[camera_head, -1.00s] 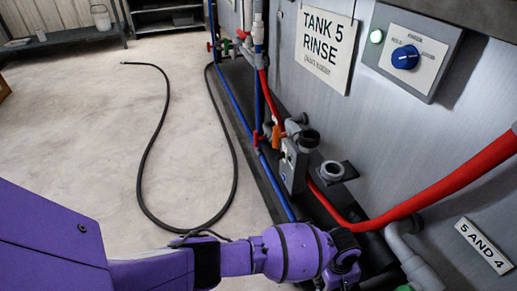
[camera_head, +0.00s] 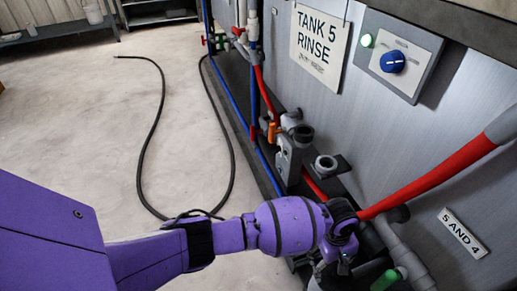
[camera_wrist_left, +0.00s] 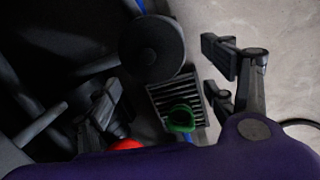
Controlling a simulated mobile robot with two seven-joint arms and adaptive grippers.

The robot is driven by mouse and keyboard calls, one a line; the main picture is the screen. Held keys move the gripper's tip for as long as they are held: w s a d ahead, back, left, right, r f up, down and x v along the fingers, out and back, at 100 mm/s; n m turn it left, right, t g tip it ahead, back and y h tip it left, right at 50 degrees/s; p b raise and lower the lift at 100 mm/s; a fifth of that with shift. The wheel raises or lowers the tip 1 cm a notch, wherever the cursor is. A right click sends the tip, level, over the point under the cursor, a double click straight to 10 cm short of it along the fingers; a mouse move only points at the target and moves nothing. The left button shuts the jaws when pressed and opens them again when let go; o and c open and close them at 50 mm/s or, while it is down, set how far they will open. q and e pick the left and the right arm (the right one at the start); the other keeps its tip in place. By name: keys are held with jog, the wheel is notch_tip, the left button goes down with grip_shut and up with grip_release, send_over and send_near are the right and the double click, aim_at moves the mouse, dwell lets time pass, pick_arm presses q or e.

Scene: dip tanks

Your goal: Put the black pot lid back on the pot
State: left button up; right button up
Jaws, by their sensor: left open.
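My left gripper (camera_wrist_left: 165,88) is open in the left wrist view, with one dark finger on each side of the picture. A round black disc (camera_wrist_left: 151,48), which may be the pot lid, lies in view between and beyond the fingers; I see no contact. In the head view my left gripper (camera_head: 343,252) is beside the tank pipework, its fingers mostly hidden by my wrist. An open grey round fitting (camera_head: 326,166) stands on the pipework; I cannot tell whether it is the pot. My right gripper is in neither view.
A green handle (camera_head: 385,281) and red hose (camera_head: 430,182) are close to my wrist. In the wrist view a green part (camera_wrist_left: 180,119) sits over a slatted grate (camera_wrist_left: 160,96). The tank wall (camera_head: 455,130) bounds the right. Open floor (camera_head: 95,130) with a black hose (camera_head: 141,165) lies left.

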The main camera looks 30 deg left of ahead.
pick_arm(q)
jog(key=r, duration=0.1)
jog(key=r+p, duration=0.1)
jog(key=r, duration=0.3)
jog(key=shift+a+p, duration=0.3)
jog(key=shift+a, duration=0.05)
jog(key=shift+o, duration=0.4)
